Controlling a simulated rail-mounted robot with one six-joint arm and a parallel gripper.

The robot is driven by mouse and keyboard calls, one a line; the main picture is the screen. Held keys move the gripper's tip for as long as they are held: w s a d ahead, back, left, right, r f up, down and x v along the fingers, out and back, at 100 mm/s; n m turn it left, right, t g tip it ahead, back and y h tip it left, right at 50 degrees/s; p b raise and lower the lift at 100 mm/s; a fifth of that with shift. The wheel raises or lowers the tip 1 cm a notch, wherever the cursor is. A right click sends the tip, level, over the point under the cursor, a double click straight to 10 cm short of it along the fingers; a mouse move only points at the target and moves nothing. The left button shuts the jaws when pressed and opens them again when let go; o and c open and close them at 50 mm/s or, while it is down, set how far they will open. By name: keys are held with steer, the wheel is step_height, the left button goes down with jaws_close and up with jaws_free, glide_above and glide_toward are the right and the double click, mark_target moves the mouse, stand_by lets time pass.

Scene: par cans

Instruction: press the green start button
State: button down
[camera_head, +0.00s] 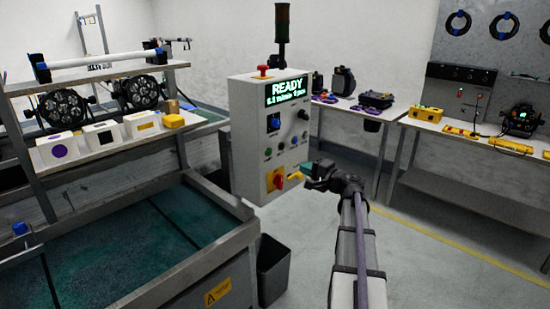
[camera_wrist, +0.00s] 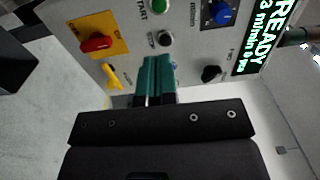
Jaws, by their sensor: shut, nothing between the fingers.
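The green start button (camera_head: 267,152) is at the left end of a row of small buttons on the grey control box (camera_head: 245,140). In the wrist view the green button (camera_wrist: 159,5) is at the top edge, partly cut off, beside the lettering START. My gripper (camera_head: 308,171) is in front of the lower right of the box in the head view. In the wrist view its teal fingers (camera_wrist: 155,60) are together and empty. Their tips appear below the black button (camera_wrist: 165,38), apart from the green one. I cannot tell the gap to the panel.
The box has a lit READY screen (camera_head: 286,91), a blue knob (camera_wrist: 219,13), a black knob (camera_wrist: 211,73), a red switch (camera_wrist: 97,44) on a yellow plate and a yellow handle (camera_wrist: 110,75).

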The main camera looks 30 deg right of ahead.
mark_target(270, 153)
steer(key=x, duration=1.4)
steer(key=shift+a, duration=0.1)
steer(key=shift+w, duration=0.1)
